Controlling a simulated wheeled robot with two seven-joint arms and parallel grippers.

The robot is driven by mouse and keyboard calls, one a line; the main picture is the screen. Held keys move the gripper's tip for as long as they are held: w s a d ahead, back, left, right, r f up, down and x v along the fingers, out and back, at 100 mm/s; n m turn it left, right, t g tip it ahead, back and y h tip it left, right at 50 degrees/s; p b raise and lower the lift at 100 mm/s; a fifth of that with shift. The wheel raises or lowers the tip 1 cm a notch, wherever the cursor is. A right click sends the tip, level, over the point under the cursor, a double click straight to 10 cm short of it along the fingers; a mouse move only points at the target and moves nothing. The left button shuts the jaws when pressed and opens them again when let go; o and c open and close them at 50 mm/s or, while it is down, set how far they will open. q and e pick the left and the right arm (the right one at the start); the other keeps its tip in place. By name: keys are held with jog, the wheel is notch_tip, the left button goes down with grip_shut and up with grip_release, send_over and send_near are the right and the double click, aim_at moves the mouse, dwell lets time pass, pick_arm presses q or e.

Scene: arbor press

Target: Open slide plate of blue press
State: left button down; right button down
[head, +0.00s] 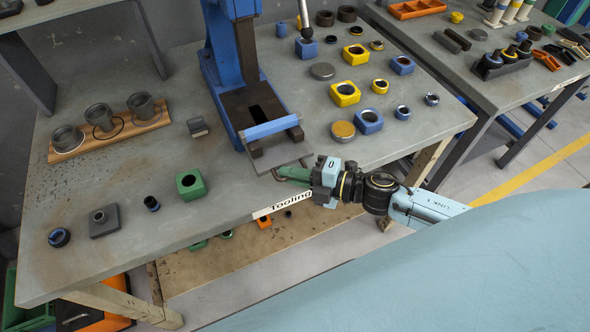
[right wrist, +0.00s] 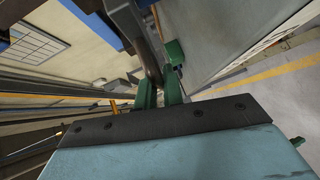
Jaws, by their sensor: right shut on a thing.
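The blue press (head: 222,75) stands at the back middle of the workbench. Its dark base has a slot, and a blue bar (head: 270,127) crosses the front. The grey slide plate (head: 281,156) sticks out in front of this bar, past its lower edge. My right gripper (head: 279,173) reaches in from the right at the bench's front edge. Its green fingers are shut on the slide plate's handle. In the right wrist view the fingers (right wrist: 159,94) close around a dark bar (right wrist: 148,55), which is the handle. My left gripper is not in view.
Yellow blocks (head: 345,94), blue blocks (head: 369,121) and round parts stand right of the press. A green block (head: 191,184) lies left of my gripper. A wooden holder (head: 107,130) with grey cups is at the left. The bench front between has free room.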

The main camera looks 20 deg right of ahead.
jog(key=c, duration=1.5)
grip_release()
jog(key=shift+a, duration=0.1)
jog(key=shift+c, duration=0.2)
jog(key=b+v, duration=0.1)
jog(key=v, duration=1.2)
jog(key=shift+s, duration=0.2)
